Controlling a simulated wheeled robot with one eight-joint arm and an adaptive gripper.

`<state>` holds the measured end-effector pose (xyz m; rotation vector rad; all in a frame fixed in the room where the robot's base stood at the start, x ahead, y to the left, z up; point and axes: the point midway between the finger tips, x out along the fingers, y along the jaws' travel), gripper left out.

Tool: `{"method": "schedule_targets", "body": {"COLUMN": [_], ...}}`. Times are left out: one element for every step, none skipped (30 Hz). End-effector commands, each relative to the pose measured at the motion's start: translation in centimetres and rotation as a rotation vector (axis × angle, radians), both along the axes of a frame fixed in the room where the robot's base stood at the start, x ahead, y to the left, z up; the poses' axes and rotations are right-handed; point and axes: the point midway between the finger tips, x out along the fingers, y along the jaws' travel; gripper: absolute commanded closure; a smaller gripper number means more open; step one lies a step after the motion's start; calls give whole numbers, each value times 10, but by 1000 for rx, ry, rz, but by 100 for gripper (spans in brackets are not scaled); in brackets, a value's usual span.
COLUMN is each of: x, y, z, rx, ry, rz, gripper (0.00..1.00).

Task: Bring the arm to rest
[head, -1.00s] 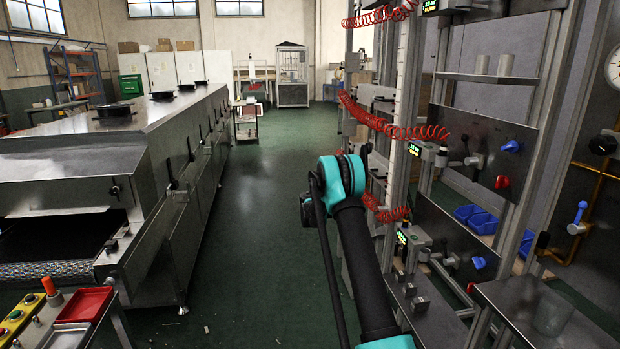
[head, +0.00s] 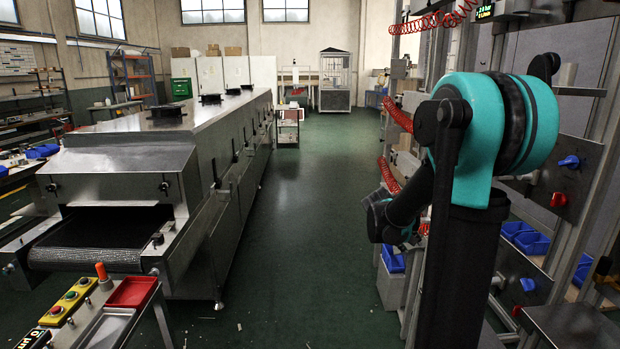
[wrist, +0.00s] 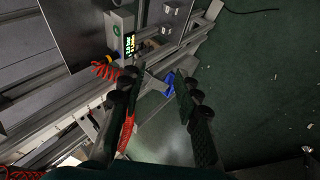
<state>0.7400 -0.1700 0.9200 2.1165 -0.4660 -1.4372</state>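My arm fills the right of the head view, with its teal elbow raised high and close to the camera. The forearm bends down and away to the left, and its dark end hangs beside the rack. My gripper (wrist: 158,76) shows in the wrist view with its two dark fingers apart and nothing clearly held between them. It points down past the rack's edge toward the green floor. A red strip shows beside the left finger; I cannot tell what it is part of.
The metal rack (head: 582,185) with red coiled hoses (head: 388,175) and blue bins (head: 526,238) stands close at right. The tunnel dryer (head: 190,150) and a control panel with buttons (head: 70,296) stand at left. The green aisle floor (head: 300,220) between them is clear.

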Motion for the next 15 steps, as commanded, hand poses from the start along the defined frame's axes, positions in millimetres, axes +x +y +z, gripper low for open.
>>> {"method": "schedule_targets", "body": {"x": [-24,-37,-54,-66,-78,-95,-108,-120,-136,-149,-161,-175,-186,-196,-208], "y": [8,14,21,27,32,40,47,53,61,68,74,83,89,95,102], "z": [-5,-9,-14,-18,-22,-28,-32,-36,-43,-47,-52,-58,-62,-66,-71], "rx": [51,82,125,156,188,230,262,293,336,368,398,437,465,494,526], "ry": [1,2,3,2,3,4,4,4,5,5,6,6,6,6,7], "rz": [-2,-3,-4,-5,-7,-8,-9,-9,-11,-12,-13,-14,-14,-15,-17], "gripper": [68,68,68,68,68,68,68,68,68,68,68,68,68,68,68]}}
